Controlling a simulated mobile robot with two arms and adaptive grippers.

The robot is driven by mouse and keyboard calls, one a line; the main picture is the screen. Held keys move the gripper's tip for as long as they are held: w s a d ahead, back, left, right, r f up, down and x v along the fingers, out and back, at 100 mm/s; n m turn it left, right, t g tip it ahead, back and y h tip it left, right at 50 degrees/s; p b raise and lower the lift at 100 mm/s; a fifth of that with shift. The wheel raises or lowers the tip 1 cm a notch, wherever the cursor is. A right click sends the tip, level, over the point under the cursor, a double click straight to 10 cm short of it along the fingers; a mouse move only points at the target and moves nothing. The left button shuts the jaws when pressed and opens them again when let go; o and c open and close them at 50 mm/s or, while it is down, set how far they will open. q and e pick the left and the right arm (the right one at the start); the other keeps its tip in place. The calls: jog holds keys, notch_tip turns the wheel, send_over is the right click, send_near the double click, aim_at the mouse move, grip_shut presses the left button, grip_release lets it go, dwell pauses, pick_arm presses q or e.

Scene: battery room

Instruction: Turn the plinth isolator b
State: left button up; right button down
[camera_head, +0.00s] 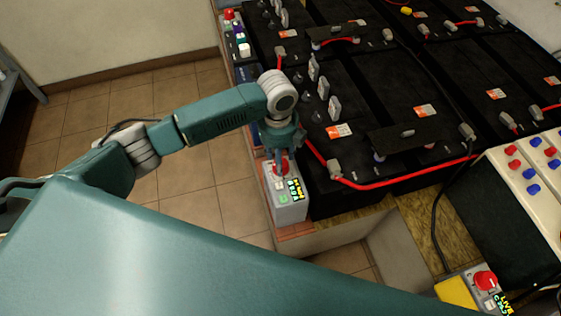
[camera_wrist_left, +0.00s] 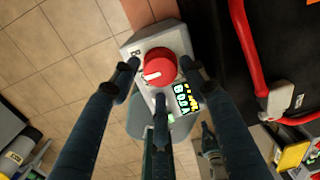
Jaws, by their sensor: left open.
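A grey isolator box (camera_head: 289,207) with a red rotary knob (camera_head: 281,168) and a small lit display stands on the brick plinth beside the batteries. I take it to be isolator b; its lettering is too small to read surely. My left gripper (camera_head: 279,155) is just above the knob, pointing down. In the left wrist view the open fingers are spread around the red knob (camera_wrist_left: 160,66), one on each side and one below it. I cannot tell whether they touch it. The knob's white mark points left. My right gripper is in neither view.
Black batteries (camera_head: 340,165) with red cables stand right of the isolator. Another red-knobbed isolator (camera_head: 486,281) is at the lower right, and a control box (camera_head: 236,42) with a red button at the back. Open tiled floor (camera_head: 170,190) lies left.

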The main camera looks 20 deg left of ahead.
pick_arm(q)
jog(key=shift+f, duration=1.4)
jog(key=c, duration=0.9)
jog(key=shift+o, duration=0.2)
jog(key=shift+d+r+n+p, duration=0.1)
jog(key=shift+r+n+p, duration=0.1)
jog(key=shift+n+p, duration=0.45)
jog(key=n+p, duration=0.3)
jog(key=shift+r+p, duration=0.1)
jog(key=shift+p, duration=0.25)
jog(key=n+p, duration=0.3)
jog(key=shift+n, duration=0.25)
jog(key=n+p, duration=0.3)
jog(key=n, duration=0.2)
jog(key=shift+d, duration=0.1)
jog(key=n+p, duration=0.1)
jog(key=n, duration=0.1)
jog(key=n+p, duration=0.1)
jog(key=n, duration=0.2)
jog(key=shift+w+f+p, duration=0.1)
jog(key=shift+f+p, duration=0.1)
jog(key=shift+p, duration=0.1)
